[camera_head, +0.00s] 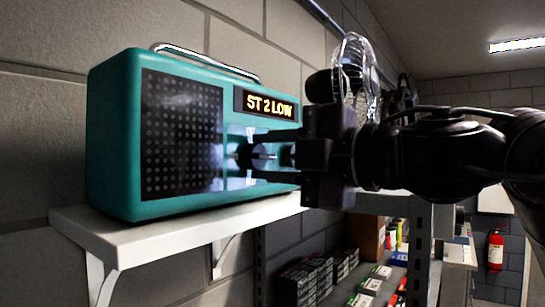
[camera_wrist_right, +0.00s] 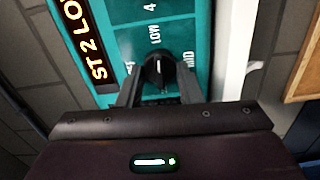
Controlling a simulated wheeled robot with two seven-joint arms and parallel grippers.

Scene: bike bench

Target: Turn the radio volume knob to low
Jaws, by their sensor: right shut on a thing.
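The teal radio (camera_head: 115,150) stands on a white wall shelf, its dark speaker grille at the left of its front. Its lit display (camera_head: 268,105) reads "ST 2 LOW" and also shows in the wrist view (camera_wrist_right: 88,45). The black volume knob (camera_wrist_right: 157,70) has a white pointer line, with the labels LOW and MID beside it. My right gripper (camera_head: 254,156) comes in from the right and is shut on the knob, one finger on each side in the wrist view (camera_wrist_right: 158,88). The fingers partly hide the knob. My left gripper is not in view.
The white shelf (camera_head: 150,240) carries the radio close to the grey block wall. A metal fan (camera_head: 355,65) stands behind my right gripper. Below are boxes (camera_head: 310,275) on a lower shelf. A red fire extinguisher (camera_head: 495,250) hangs at the far right.

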